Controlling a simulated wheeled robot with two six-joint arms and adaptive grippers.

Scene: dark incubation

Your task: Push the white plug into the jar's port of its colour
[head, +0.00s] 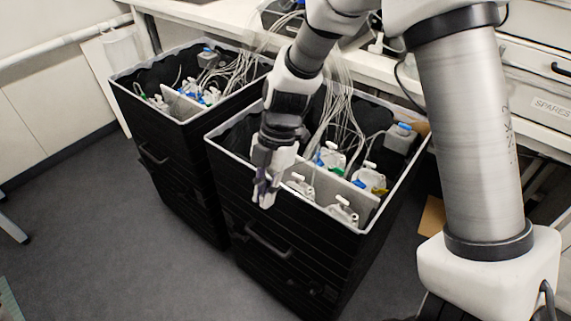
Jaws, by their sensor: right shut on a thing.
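My right gripper (265,192) points down at the near left part of the right black bin (300,245), over its front rim. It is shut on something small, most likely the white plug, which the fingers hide. White jars with white tops stand in this bin: one (300,184) just right of the gripper, one (343,210) near the front right, one (369,177) at the right and one (330,157) farther back. Blue, green and yellow bits show on or beside the rear jars. The port colours are too small to tell. My left gripper is not in view.
A second black bin (178,195) with more jars and tubes stands at the left. Clear tubes (340,105) rise from the right bin toward the bench (210,15). A grey divider (355,193) crosses the right bin. Open floor lies at the front left.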

